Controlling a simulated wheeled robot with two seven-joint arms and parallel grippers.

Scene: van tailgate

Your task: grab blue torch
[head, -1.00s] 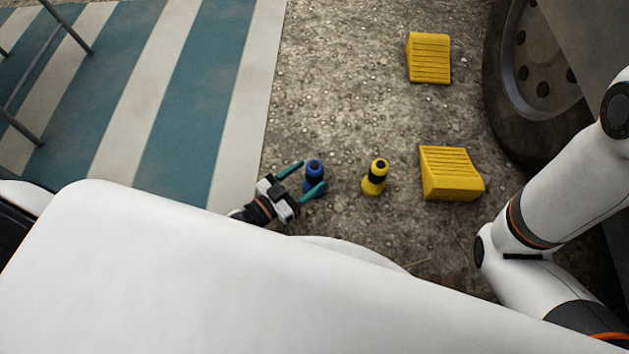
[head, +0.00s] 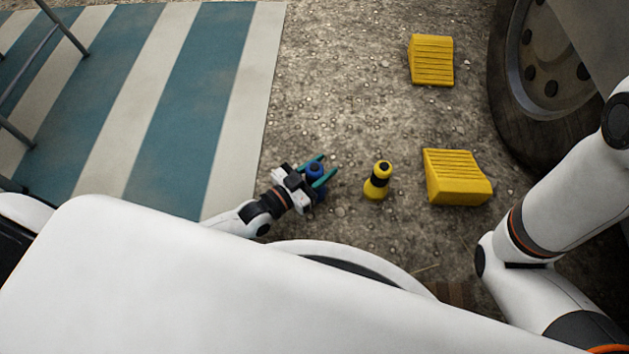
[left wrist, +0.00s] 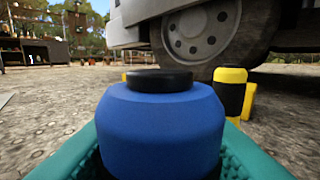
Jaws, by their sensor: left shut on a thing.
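The blue torch (head: 314,170) stands upright on the gravel in the head view, with a dark cap on top. My left gripper (head: 318,175) reaches it from the left, and its two teal fingers are shut on the torch, one on each side. In the left wrist view the blue torch (left wrist: 162,122) fills the middle between the teal fingers; its lower part is hidden. My right gripper is not in view; only part of my right arm shows at the right of the head view.
A yellow torch (head: 377,181) with black bands stands just right of the blue one. Two yellow wheel chocks (head: 457,178) (head: 431,60) lie farther right, near the van's wheel (head: 545,70). A striped mat (head: 165,110) lies at left. Gravel beyond the torches is clear.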

